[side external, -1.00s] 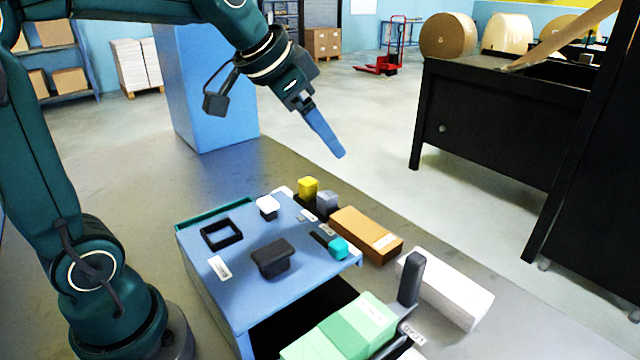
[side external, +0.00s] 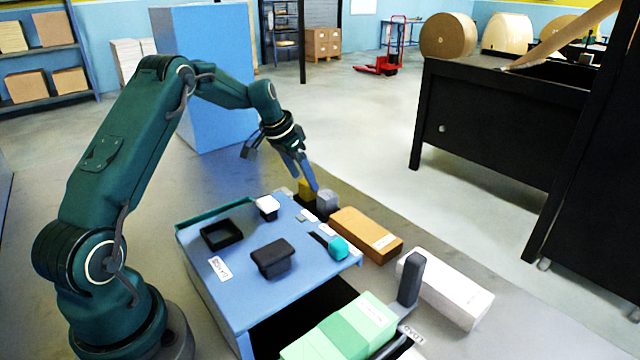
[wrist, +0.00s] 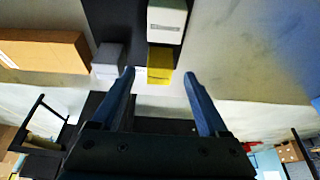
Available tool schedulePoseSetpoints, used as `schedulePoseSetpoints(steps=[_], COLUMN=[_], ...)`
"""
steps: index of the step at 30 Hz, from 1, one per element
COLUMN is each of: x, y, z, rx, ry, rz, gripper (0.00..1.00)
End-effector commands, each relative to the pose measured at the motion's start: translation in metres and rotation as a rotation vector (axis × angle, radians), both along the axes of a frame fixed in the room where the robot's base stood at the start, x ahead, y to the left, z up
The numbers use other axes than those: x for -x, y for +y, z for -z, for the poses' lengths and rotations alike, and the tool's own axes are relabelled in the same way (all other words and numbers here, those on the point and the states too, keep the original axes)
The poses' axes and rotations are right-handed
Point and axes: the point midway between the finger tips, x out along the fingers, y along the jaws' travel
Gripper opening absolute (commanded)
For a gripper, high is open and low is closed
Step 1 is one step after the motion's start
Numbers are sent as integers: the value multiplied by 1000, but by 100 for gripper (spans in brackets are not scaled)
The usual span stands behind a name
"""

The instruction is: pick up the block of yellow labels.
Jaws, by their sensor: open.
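The block of yellow labels (side external: 305,188) stands beside a grey block (side external: 327,201), just past the far edge of the blue table. My gripper (side external: 314,188) is over it with blue fingers pointing down, partly covering the yellow block in the side view. In the wrist view the open fingers (wrist: 159,73) are spread, and the yellow block (wrist: 160,60) shows between and beyond their tips. Nothing is held. I cannot tell whether a finger touches the yellow block.
The blue table (side external: 225,292) carries a black open tray (side external: 222,235), a dark block (side external: 271,257), a white-topped block (side external: 267,206) and a teal piece (side external: 338,247). A brown box (side external: 365,235) lies near the grey block. A white box (side external: 450,290) and green stack (side external: 343,328) are nearer.

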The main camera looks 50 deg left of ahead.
Motion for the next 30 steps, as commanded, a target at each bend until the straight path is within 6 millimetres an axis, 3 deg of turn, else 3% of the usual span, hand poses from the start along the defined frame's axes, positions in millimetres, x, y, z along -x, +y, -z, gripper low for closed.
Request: schedulePoseSetpoints(steps=[9, 18, 20, 24, 25, 30], x=[-12, -13, -13, -13, -13, -13], y=[0, -1, -1, -1, -1, -1], z=[29, 30, 30, 30, 30, 30], rx=[-1, -1, -1, -1, -1, -1], ry=[0, -1, -1, -1, -1, -1], rz=[0, 1, 1, 1, 1, 1], gripper=[78, 78, 58, 5, 0, 0])
